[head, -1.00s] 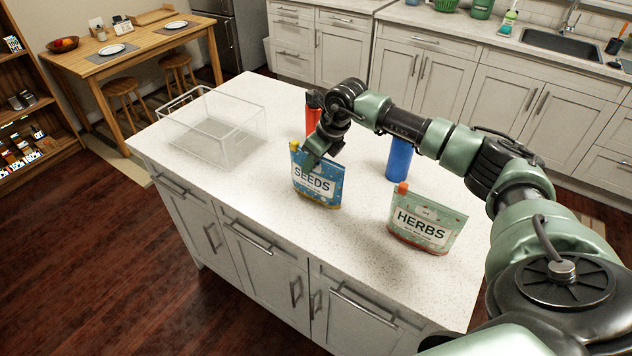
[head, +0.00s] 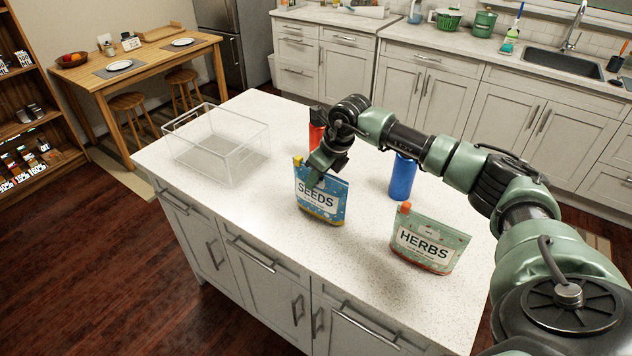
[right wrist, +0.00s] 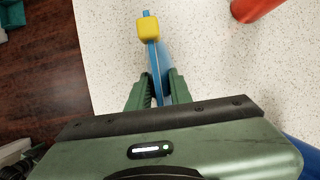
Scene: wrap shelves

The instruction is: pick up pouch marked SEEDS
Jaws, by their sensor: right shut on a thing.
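The blue pouch marked SEEDS (head: 321,202) stands upright on the white speckled island top, with a yellow cap at its upper left corner. My right gripper (head: 316,176) reaches down from above and is shut on its upper part. In the right wrist view, the two green fingers (right wrist: 161,88) sit on either side of the thin blue pouch edge (right wrist: 155,60), and the yellow cap shows just beyond them. The pouch's lower part is hidden there. My left gripper is not in view.
A green HERBS pouch (head: 430,240) stands to the right. A blue cylinder (head: 402,178) and a red one (head: 317,134), partly hidden by my arm, stand behind. A clear open box (head: 218,150) is at the left. The island top's front is bare.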

